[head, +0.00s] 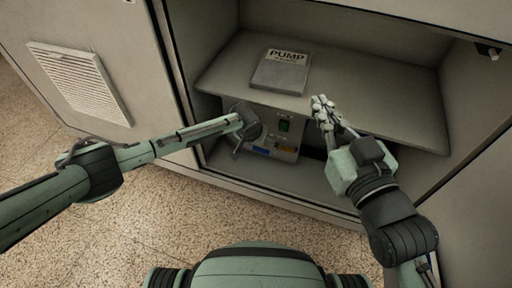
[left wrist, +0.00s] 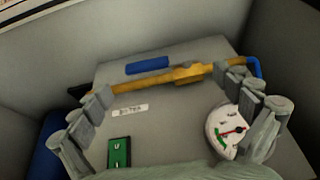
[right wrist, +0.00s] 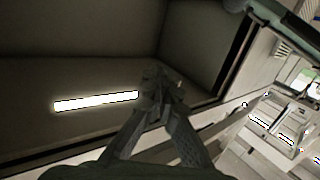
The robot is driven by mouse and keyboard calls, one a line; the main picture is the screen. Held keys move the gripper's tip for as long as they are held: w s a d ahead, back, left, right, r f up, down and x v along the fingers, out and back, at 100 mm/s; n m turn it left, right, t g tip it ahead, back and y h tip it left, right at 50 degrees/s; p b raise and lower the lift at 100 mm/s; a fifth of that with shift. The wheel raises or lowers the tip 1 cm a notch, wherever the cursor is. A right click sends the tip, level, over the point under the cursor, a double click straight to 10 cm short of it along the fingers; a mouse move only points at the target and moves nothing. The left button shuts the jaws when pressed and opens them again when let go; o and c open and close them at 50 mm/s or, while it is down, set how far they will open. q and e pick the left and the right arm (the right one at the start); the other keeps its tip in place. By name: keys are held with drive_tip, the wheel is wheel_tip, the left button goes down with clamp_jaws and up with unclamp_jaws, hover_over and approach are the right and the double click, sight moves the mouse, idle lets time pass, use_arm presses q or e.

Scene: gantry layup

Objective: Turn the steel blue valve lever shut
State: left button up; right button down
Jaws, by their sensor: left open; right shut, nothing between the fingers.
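In the left wrist view a blue bar-shaped lever (left wrist: 148,65) lies just beyond a yellow pipe (left wrist: 150,81), roughly in line with it. My left gripper (left wrist: 168,88) is open, its fingers spread to either side over the pipe, with nothing held. The lever lies between and beyond the fingertips; I see no contact. In the head view my left gripper (head: 240,142) is at the pump unit under the shelf, and the lever is hard to make out. My right gripper (head: 322,103) is shut and empty above the shelf; it also shows in the right wrist view (right wrist: 165,82).
The pump unit carries a green switch (left wrist: 119,152) and a round white gauge (left wrist: 226,132) close to a left-gripper finger. A grey shelf (head: 365,108) bearing a PUMP sign (head: 280,72) overhangs the unit. Cabinet walls close in the sides.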

sight(256, 147)
use_arm(q)
drive_tip(key=shift+b+x, duration=0.55)
drive_tip(key=shift+x, duration=1.05)
use_arm(e)
wheel_tip(256, 147, up, 7)
drive_tip(key=s+a+t+y, duration=0.1)
drive_tip(key=a+t+y, duration=0.1)
drive_tip(key=t, duration=0.1)
drive_tip(key=shift+s+a, duration=0.15)
drive_tip(key=shift+s, duration=0.1)
drive_tip(key=shift+f, duration=0.1)
use_arm(q)
drive_tip(key=c, duration=1.6)
